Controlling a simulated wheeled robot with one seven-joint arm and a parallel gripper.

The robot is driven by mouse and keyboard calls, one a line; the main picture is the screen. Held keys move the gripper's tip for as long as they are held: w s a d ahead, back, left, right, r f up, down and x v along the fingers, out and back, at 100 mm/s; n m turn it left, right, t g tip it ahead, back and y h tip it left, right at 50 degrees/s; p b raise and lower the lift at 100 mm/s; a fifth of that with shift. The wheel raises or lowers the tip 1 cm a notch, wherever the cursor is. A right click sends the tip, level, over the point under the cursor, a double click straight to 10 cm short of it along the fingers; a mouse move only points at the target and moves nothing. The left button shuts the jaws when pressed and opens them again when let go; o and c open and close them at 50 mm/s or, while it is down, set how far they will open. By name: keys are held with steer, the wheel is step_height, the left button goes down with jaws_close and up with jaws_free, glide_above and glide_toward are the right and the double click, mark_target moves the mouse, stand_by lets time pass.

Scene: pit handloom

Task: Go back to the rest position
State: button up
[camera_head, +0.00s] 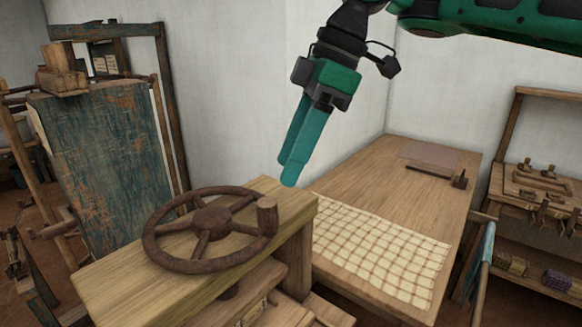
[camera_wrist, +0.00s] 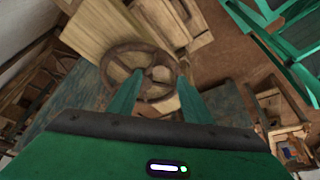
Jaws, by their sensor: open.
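My gripper (camera_head: 288,172) hangs from my green arm in the upper middle of the head view, fingers pointing down. Its two teal fingers are apart with nothing between them. In the head view it appears above and behind the rusty handwheel (camera_head: 211,229), which lies flat on a wooden beam (camera_head: 110,285). The wheel has a wooden knob (camera_head: 267,215) at its right rim. In the wrist view the gripper fingers (camera_wrist: 158,90) overlap the handwheel (camera_wrist: 125,58), which lies beyond them. I see no contact between fingers and wheel.
A wooden table (camera_head: 385,185) with a checked cloth (camera_head: 380,252) stands to the right. A shelf (camera_head: 545,190) with wooden tools is at the far right. A weathered blue-brown panel (camera_head: 108,165) leans at the left. White walls stand behind.

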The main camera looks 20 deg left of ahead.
stand_by(0.4)
steer(key=w+d+f+m+t+h, duration=0.1)
steer(key=w+d+f+m, duration=0.3)
steer(key=d, duration=0.7)
steer(key=w+d+f+m+t+h, duration=0.15)
steer(key=d+f+m, duration=0.25)
steer(key=d+m, duration=0.5)
steer(key=w+d+f+m, duration=0.3)
steer(key=w+d+f, duration=0.1)
steer(key=d, duration=0.8)
steer(key=s+d+f+m, duration=0.2)
steer(key=s+d+m, duration=0.1)
steer(key=d, duration=0.3)
steer(key=s+d+f+m+h, duration=0.1)
steer(key=s+d+f+m, duration=0.15)
steer(key=d, duration=0.45)
steer(key=s+d+f+m, duration=0.2)
steer(key=s+d+m, duration=0.1)
steer(key=d, duration=0.3)
steer(key=s+d+f+m, duration=0.3)
steer(key=s+d, duration=0.1)
steer(key=s, duration=0.2)
steer(key=s+d+f+m, duration=0.3)
steer(key=s+d, duration=0.1)
steer(key=s, duration=0.2)
steer(key=shift+s+d+f, duration=0.25)
steer(key=shift+s, duration=0.05)
steer(key=shift+c, duration=0.7)
